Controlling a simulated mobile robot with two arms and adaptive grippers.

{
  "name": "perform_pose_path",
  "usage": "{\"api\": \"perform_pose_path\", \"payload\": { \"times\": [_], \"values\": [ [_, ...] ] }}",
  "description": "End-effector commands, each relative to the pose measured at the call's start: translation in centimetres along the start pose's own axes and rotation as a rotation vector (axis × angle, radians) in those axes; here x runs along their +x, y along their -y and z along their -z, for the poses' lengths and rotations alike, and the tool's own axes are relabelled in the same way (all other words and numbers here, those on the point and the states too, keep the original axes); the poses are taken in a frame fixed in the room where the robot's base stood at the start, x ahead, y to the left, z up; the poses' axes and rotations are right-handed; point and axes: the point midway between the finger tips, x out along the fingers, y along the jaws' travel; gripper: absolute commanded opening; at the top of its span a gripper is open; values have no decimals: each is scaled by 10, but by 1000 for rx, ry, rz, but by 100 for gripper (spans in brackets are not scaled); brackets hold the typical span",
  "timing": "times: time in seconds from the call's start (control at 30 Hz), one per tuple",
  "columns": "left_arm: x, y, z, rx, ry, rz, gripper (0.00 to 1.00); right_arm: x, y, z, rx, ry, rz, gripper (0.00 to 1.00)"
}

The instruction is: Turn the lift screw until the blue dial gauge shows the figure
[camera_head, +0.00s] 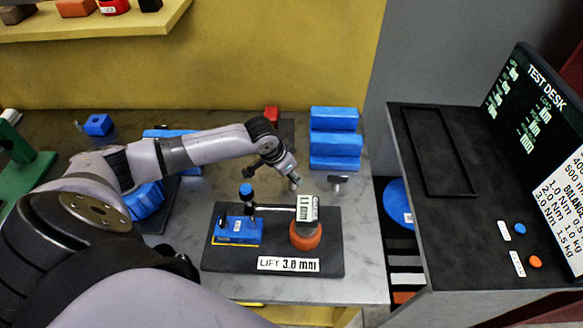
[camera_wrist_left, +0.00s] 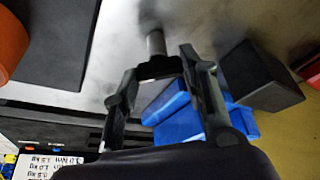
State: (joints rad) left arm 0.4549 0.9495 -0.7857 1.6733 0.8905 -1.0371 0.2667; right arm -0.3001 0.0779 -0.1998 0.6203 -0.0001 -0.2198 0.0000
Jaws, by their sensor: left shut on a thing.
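A black plate (camera_head: 222,262) carries a blue block (camera_head: 228,238) with a blue-topped dark post (camera_head: 246,191). Beside it is an orange round base (camera_head: 306,236) under a white tag (camera_head: 307,207) that seems to read 1.1 mm. A front sign (camera_head: 288,264) reads LIFT 3.0 mm. I cannot tell which part is the lift screw or the blue gauge's reading. My left gripper (camera_head: 285,168) is above the table behind the plate. In the left wrist view it (camera_wrist_left: 158,80) is shut on a black piece (camera_wrist_left: 160,68) with a grey cylinder (camera_wrist_left: 156,42) sticking out.
A black T-shaped item (camera_head: 338,181) stands right of my gripper. A test desk (camera_head: 470,220) with a screen (camera_head: 545,95) is at the right. Bare table lies right of the plate.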

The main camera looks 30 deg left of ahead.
Motion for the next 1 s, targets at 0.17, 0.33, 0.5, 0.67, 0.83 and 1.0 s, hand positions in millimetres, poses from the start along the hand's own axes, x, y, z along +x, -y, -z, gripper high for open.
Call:
{"api": "perform_pose_path", "payload": {
  "times": [0.17,0.33,0.5,0.67,0.83,1.0],
  "values": [
    [-1,2,1,152,0,-63,12,-7,0,1,0,0,0,36],
    [1,3,0,301,0,-126,12,-4,0,1,0,0,0,36],
    [2,4,1,450,-1,-187,12,3,0,0,0,0,0,36],
    [3,4,2,593,-1,-246,12,13,0,-1,0,0,0,36],
    [4,5,2,742,-2,-307,12,24,-1,-2,-1,0,-1,36],
    [4,5,3,892,-2,-369,12,37,-1,-3,-1,0,-2,36]
  ]
}}
